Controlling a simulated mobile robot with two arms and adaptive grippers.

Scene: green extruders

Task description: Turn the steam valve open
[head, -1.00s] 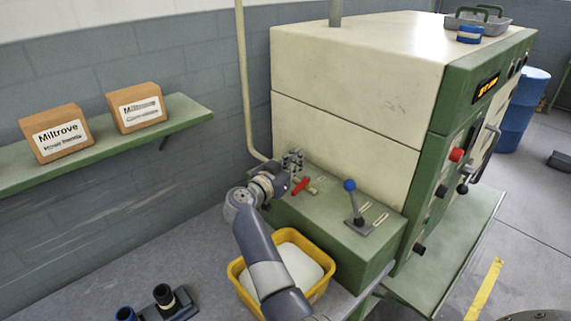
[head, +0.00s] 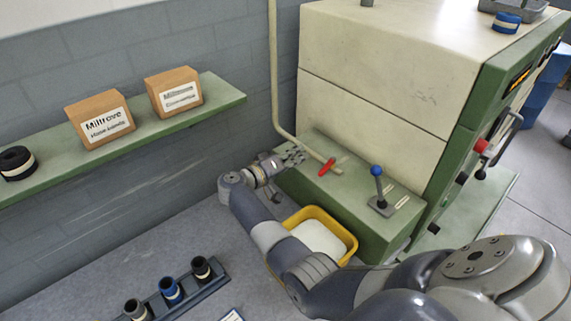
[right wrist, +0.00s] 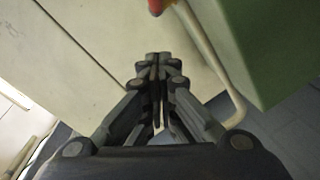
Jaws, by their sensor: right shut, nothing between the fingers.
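The steam valve shows as a red handle (head: 327,167) by the lower end of a cream pipe (head: 274,75), over the green ledge of the machine. The handle slants up to the right in the head view. My right gripper (head: 296,156) is left of the handle, apart from it, with its fingers shut and empty. In the right wrist view the shut fingers (right wrist: 157,62) point at the cream machine side. A bit of red (right wrist: 155,5), probably the handle, shows at the top edge there, beside the pipe (right wrist: 212,60). My left gripper is out of view.
A blue-knobbed lever (head: 378,186) stands on the green ledge (head: 345,205), right of the red handle. A yellow tub (head: 350,247) with white contents sits below my right forearm. A wall shelf (head: 222,101) holds boxes at left.

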